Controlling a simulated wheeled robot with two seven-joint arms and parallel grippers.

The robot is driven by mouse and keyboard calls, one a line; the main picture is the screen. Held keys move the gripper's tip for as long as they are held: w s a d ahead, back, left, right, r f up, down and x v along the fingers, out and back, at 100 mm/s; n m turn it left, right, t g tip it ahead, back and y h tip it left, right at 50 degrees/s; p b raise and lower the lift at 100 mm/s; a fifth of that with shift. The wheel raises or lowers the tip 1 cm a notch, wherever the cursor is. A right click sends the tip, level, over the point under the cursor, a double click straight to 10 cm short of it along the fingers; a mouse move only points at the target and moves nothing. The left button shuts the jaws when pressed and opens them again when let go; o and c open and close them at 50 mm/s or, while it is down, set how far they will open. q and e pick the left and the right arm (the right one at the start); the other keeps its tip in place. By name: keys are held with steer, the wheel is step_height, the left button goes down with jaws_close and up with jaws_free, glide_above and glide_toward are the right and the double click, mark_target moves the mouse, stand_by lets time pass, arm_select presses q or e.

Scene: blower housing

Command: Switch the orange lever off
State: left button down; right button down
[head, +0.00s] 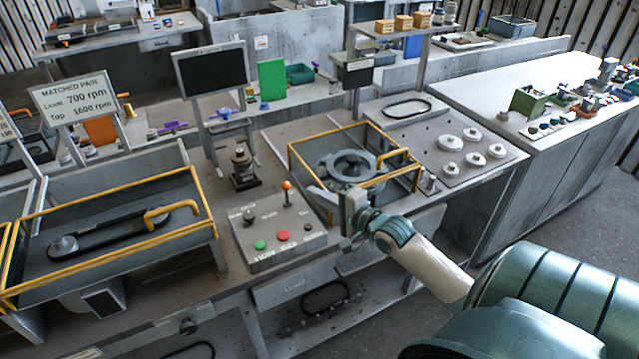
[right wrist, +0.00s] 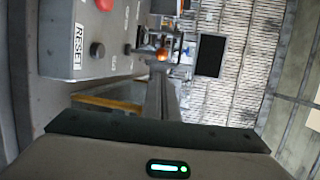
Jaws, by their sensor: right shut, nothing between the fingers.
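The orange lever (head: 286,186) stands on the grey control box (head: 262,262), with an orange ball on a short, nearly upright stem. Its ball also shows in the right wrist view (right wrist: 162,54), just beyond the fingertips. My right gripper (head: 320,193) is to the right of the lever, its fingers shut and empty, pointing left toward it. The shut fingers show edge-on in the right wrist view (right wrist: 164,92). A gap shows between fingers and lever in the head view. My left gripper is not in view.
The box also carries a red button (head: 283,236), a green button (head: 260,245) and a black knob (head: 249,217). A yellow-railed bay with a round housing (head: 347,166) lies behind my right gripper. Another railed bay with a belt (head: 125,232) is at left.

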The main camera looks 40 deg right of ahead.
mark_target(287, 195)
steer(key=w, duration=0.2)
steer(key=w+f+p, duration=0.1)
steer(key=w, duration=0.2)
steer(key=w+p, duration=0.1)
steer(key=w, duration=0.1)
steer(key=shift+w+a+f, duration=0.15)
steer(key=shift+w+a, duration=0.05)
steer(key=shift+w, duration=0.1)
